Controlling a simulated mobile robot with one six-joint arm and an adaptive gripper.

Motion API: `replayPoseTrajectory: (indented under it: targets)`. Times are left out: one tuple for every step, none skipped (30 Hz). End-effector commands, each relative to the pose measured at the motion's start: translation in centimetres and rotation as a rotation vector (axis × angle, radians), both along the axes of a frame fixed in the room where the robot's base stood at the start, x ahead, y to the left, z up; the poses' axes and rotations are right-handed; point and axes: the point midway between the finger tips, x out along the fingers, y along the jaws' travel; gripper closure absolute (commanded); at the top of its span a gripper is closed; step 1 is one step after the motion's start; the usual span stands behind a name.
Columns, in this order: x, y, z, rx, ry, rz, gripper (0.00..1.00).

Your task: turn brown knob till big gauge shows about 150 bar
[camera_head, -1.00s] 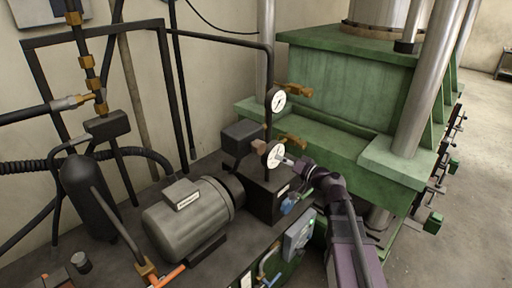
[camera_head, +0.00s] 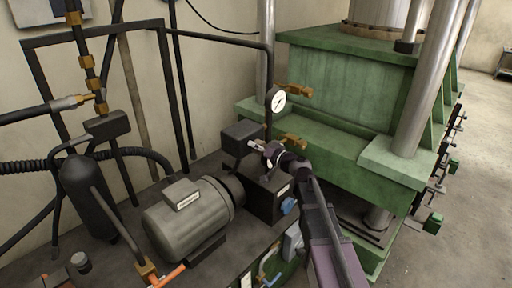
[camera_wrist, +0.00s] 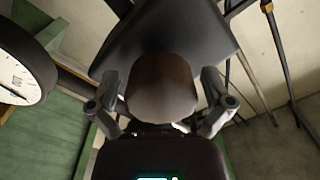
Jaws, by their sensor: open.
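The brown knob (camera_wrist: 160,88) sits in the middle of the wrist view, in front of a dark housing. My gripper (camera_wrist: 160,104) is open, with one finger on each side of the knob; whether either touches it I cannot tell. In the head view my gripper (camera_head: 258,148) is at the dark box beside the motor and largely hides the knob. A white-faced gauge (camera_head: 277,100) stands above it; its reading is too small to tell. The wrist view shows a large gauge dial (camera_wrist: 20,72) at the left, cut off by the edge and unreadable.
A grey motor (camera_head: 188,215) lies left of my gripper. A blue knob (camera_head: 290,205) is on the block below my arm. The green press (camera_head: 340,90) stands behind and right. A black pipe (camera_head: 215,32) runs overhead, with brass fittings (camera_head: 295,90) near the gauge.

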Motion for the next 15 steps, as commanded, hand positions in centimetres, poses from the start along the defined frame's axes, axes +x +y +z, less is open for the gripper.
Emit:
replayPoseTrajectory:
  targets:
    - [0.06,0.08,0.00,0.000,0.000,0.000,0.00]
    - [0.07,0.09,0.00,0.000,0.000,0.000,0.00]
    - [0.07,0.09,0.00,0.000,0.000,0.000,0.00]
    - [0.06,0.10,0.00,0.000,0.000,0.000,0.00]
    - [0.05,0.09,0.00,0.000,0.000,0.000,0.00]
    - [0.04,0.08,0.00,0.000,0.000,0.000,0.00]
    - [0.06,0.07,0.00,0.000,0.000,0.000,0.00]
    - [0.06,0.07,0.00,0.000,0.000,0.000,0.00]
    - [0.04,0.07,0.00,0.000,0.000,0.000,0.03]
    - [0.04,0.07,0.00,0.000,0.000,0.000,0.12]
    - [0.05,0.06,0.00,0.000,0.000,0.000,0.21]
    - [0.05,0.06,0.00,0.000,0.000,0.000,0.33]
    - [0.04,0.06,0.00,0.000,0.000,0.000,0.42]
    - [0.04,0.06,0.00,0.000,0.000,0.000,0.51]
    - [0.06,0.06,-0.01,0.000,0.000,0.000,0.62]
